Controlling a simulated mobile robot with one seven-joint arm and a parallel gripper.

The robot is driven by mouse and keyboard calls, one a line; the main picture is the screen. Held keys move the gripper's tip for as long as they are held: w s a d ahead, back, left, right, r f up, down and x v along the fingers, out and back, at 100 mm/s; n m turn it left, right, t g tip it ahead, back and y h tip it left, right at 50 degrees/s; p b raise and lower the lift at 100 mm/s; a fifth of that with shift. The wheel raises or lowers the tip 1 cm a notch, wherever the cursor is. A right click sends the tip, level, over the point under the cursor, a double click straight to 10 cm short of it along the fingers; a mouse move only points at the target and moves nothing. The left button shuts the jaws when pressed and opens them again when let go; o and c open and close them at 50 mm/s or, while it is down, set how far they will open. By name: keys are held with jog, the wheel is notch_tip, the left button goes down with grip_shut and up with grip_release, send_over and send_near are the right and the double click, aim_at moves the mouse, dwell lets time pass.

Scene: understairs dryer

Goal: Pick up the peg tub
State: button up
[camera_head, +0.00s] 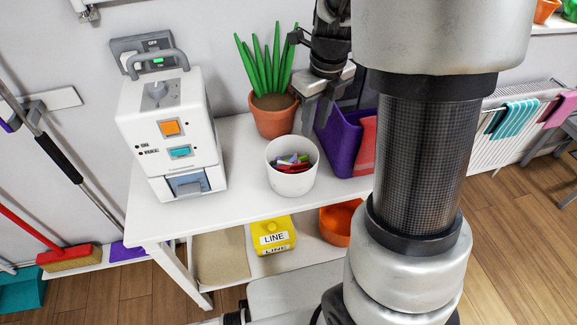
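The peg tub (291,184) is a white round tub with several coloured pegs inside, red, blue, yellow and grey among them. It stands upright on the white table top, near its front edge. My gripper (319,118) hangs above and slightly behind the tub's right side, fingers pointing down. Its fingers look parted with nothing between them, and they appear apart from the tub. My own arm covers the right part of the table.
A potted plant (274,119) stands behind the tub, and a purple holder (340,138) stands to its right. A white machine (171,137) stands at left. The white table top (238,190) is clear between machine and tub. A yellow LINE box (272,234) sits below.

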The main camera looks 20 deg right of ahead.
aim_at(312, 143)
notch_tip(312, 143, down, 3)
jog(key=shift+w+r, duration=0.15)
notch_tip(312, 143, down, 5)
jog(key=b, duration=0.3)
jog(key=shift+a, duration=0.1)
grip_shut()
dwell(1.2)
